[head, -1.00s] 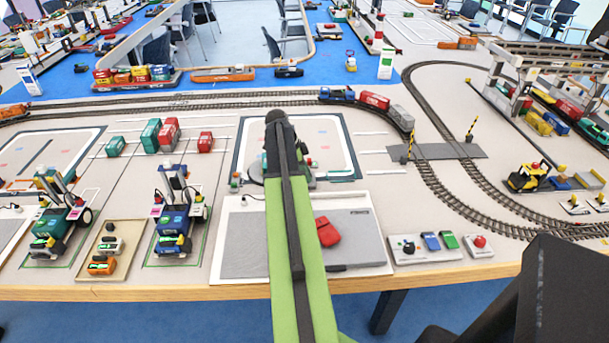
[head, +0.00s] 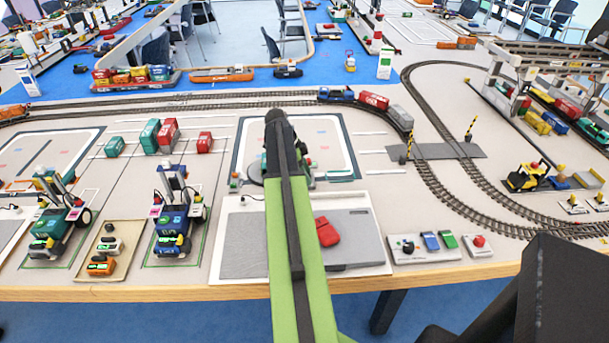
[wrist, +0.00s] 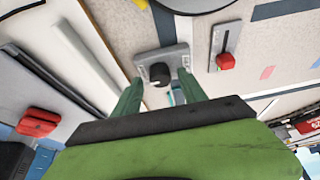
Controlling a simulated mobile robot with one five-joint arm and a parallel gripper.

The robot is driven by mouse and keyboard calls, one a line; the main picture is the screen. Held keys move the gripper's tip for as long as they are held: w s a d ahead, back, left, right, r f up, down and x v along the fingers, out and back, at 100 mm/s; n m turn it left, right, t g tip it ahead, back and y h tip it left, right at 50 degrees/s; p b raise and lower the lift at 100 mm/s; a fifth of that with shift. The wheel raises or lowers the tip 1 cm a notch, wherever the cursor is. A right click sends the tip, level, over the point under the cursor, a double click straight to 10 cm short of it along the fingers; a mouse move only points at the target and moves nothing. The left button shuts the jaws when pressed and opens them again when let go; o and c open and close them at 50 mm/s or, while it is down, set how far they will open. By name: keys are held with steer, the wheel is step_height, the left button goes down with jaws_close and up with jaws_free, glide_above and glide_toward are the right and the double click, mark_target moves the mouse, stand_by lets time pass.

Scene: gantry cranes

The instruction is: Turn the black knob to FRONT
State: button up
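A round black knob (wrist: 160,74) sits on a small grey base (wrist: 158,60) in the wrist view. My gripper (wrist: 161,80) has its two green fingers apart, one to each side of the knob in the picture. The fingers look clear of the knob, but their height above it is hard to judge. In the head view my arm hides this spot. Another black knob (head: 407,246) stands on a pale control panel (head: 430,256) at the front right, beside blue and green switches. No FRONT label is readable.
A slider with a red handle (wrist: 225,61) is right of the knob base in the wrist view. A red object (head: 327,232) lies on a grey and white board (head: 351,231). A red button (head: 479,242) and curved rail tracks (head: 440,195) are to the right.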

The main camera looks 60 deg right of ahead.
steer(key=p+v, duration=1.6)
steer(key=v, duration=0.1)
steer(key=shift+r, duration=0.2)
